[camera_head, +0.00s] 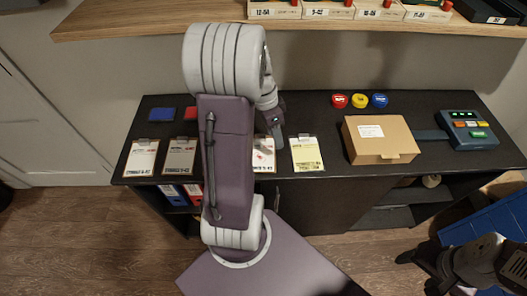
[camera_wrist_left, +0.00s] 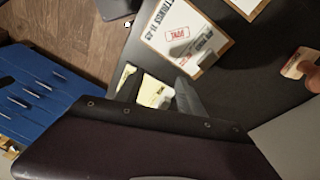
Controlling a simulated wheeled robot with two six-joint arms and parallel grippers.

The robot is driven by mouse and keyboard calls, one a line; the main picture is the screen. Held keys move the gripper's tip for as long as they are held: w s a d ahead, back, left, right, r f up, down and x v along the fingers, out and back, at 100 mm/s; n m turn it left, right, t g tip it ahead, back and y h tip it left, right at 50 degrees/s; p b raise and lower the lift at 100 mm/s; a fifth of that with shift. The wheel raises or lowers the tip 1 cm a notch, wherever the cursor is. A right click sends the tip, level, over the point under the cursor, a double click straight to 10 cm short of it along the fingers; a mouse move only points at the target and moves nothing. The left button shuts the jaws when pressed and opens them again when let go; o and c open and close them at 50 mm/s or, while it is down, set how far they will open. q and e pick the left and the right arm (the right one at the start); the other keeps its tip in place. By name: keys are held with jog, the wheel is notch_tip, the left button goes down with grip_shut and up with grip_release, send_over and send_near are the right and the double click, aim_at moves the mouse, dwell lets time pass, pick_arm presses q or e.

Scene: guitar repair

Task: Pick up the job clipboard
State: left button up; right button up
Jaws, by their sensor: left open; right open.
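Several clipboards lie in a row on the dark bench. One with a yellow sheet (camera_head: 307,154) is right of the middle. A white-sheeted one with a red stamp (camera_head: 264,156) lies left of it, partly hidden by my left arm. Two more white-sheeted clipboards (camera_head: 141,158) (camera_head: 180,157) lie further left. My left gripper (camera_head: 277,142) is open above the bench, between the stamped and yellow clipboards. In the left wrist view the yellow sheet (camera_wrist_left: 152,91) shows between the open fingers; contact cannot be told. My right gripper (camera_head: 416,268) is open and empty at the lower right.
A cardboard box (camera_head: 380,140) stands right of the yellow clipboard, with a grey device (camera_head: 468,129) beyond it. Red, yellow and blue round tins (camera_head: 360,100) sit behind. A wooden shelf (camera_head: 150,18) overhangs the back. A blue cabinet (camera_head: 490,235) stands at the right.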

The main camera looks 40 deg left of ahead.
aim_at(260, 152)
pick_arm(q)
jog(key=a+m, duration=0.1)
jog(key=a, duration=0.2)
jog(key=a+f+m+t+b, duration=0.1)
jog(key=a, duration=0.2)
jog(key=s+a+m+t+h, duration=0.1)
jog(key=a+m, duration=0.1)
jog(key=a, duration=0.1)
jog(key=shift+a+f+b, duration=0.2)
jog(key=shift+f+b, duration=0.1)
jog(key=shift+f, duration=0.1)
jog(key=x, duration=0.6)
jog(key=shift+w+r, duration=0.1)
jog(key=shift+w, duration=0.2)
grip_shut()
pick_arm(e)
notch_tip(260, 152, down, 3)
jog(key=shift+s+r, duration=0.1)
jog(key=shift+r, duration=0.1)
